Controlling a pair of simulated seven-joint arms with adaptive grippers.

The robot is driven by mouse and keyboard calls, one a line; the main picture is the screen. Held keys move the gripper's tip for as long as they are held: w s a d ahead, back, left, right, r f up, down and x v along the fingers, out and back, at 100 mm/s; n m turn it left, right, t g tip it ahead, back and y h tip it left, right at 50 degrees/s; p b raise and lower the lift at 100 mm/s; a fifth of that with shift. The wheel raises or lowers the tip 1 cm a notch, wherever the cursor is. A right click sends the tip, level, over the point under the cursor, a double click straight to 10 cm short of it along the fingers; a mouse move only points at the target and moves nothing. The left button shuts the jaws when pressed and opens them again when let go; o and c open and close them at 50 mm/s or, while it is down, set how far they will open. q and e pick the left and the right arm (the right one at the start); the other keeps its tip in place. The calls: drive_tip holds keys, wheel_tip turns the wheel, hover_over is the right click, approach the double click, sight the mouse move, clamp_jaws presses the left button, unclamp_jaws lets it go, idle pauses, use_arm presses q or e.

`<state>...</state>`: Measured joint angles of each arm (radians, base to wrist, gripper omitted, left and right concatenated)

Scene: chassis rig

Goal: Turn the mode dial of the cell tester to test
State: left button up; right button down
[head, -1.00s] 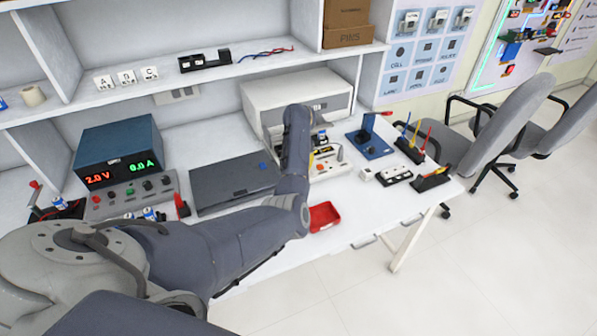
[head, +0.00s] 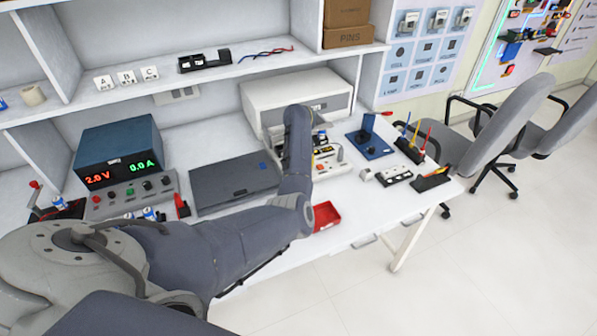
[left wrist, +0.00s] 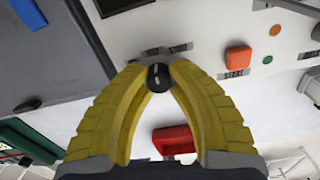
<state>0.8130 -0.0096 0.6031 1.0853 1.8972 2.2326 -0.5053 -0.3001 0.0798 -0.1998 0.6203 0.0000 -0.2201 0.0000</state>
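The cell tester is the white panel that shows in the left wrist view (left wrist: 205,20), with an orange square button. It also shows in the head view (head: 336,166), partly behind my left arm. Its mode dial (left wrist: 158,77) is a small black knob with a white pointer mark. My left gripper (left wrist: 159,73) has yellow fingers closed in around the dial, one tip against each side. In the head view my arm hides the dial and the left gripper. My right gripper is in neither view.
A red tray (head: 326,216) lies by the front edge, near my left forearm. A dark grey case (head: 235,181) is left of the tester. A blue-based device (head: 370,144) and small holders (head: 394,174) stand to the right. A white cabinet (head: 297,100) is behind.

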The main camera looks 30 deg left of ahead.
use_arm(q)
drive_tip(key=o, duration=0.6)
wheel_tip(320, 180, up, 12)
idle(0.5)
idle(0.5)
